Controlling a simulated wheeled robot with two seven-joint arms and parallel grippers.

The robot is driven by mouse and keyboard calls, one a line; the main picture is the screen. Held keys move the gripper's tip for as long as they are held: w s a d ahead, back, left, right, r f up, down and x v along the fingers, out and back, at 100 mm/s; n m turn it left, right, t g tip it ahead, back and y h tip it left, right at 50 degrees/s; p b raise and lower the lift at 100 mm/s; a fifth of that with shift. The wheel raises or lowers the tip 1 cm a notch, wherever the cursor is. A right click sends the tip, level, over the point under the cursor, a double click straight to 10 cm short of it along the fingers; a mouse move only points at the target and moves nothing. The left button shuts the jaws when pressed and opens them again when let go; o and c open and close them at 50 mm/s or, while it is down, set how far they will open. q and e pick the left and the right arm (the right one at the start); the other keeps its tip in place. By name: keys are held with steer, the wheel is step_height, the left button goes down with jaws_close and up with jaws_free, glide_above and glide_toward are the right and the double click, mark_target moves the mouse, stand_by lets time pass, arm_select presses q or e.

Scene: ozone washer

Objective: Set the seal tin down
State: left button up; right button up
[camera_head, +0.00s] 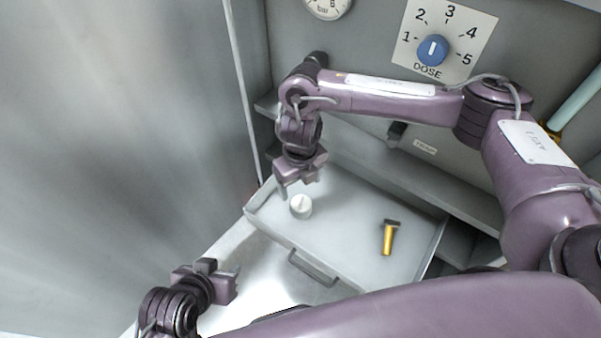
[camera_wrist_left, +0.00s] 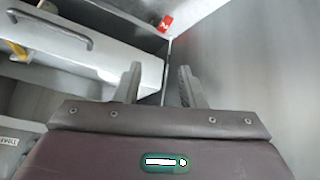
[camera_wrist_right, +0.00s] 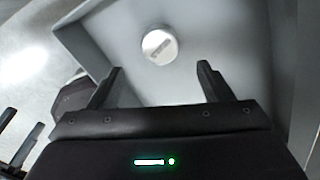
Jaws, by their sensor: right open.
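The seal tin (camera_head: 301,206), a small white round tin with a mark on its lid, stands upright in the open drawer near its left back corner. My right gripper (camera_head: 300,186) is just above and behind it, pointing down, open and empty. In the right wrist view the tin (camera_wrist_right: 159,46) is beyond the spread fingertips, apart from both. My left gripper (camera_head: 229,276) is outside the drawer at the front left. Its fingers stand apart with nothing between them in the left wrist view (camera_wrist_left: 159,72).
The open drawer (camera_head: 345,243) has a front handle (camera_head: 313,268). A yellow tool with a dark head (camera_head: 388,238) lies in its right part. Behind are a panel with a blue dose knob (camera_head: 433,50) and a gauge (camera_head: 327,5). The drawer's middle is clear.

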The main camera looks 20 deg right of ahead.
steer(key=s+a+r+m+t+y, duration=0.1)
steer(key=s+a+r+m+y, duration=0.2)
steer(key=a, duration=0.5)
steer(key=s+a+m+t+y+p, duration=0.1)
steer(key=s+a+m+y, duration=0.3)
steer(key=a, duration=0.5)
steer(key=s+a+r+m+t+y, duration=0.1)
steer(key=s+a+r+m+y, duration=0.2)
steer(key=a, duration=0.5)
arm_select(q)
steer(key=a, duration=0.1)
steer(key=s+a+g+y, duration=0.1)
steer(key=shift+s+a+f+g, duration=0.15)
steer(key=shift+s+a+g, duration=0.1)
steer(key=shift+a+g, duration=0.15)
arm_select(e)
steer(key=s+d+f+m+h, duration=0.2)
steer(key=d+m, duration=0.5)
steer(key=m, duration=0.1)
steer(key=s+d+f+m+h, duration=0.2)
steer(key=d+f+m+h, duration=0.1)
steer(key=d+m, duration=0.5)
steer(key=s+d+f+m+t+h, duration=0.1)
steer(key=s+d+f+m+h, duration=0.1)
steer(key=d+m, duration=0.6)
steer(key=shift+f+m+h, duration=0.3)
steer(key=shift+f, duration=0.1)
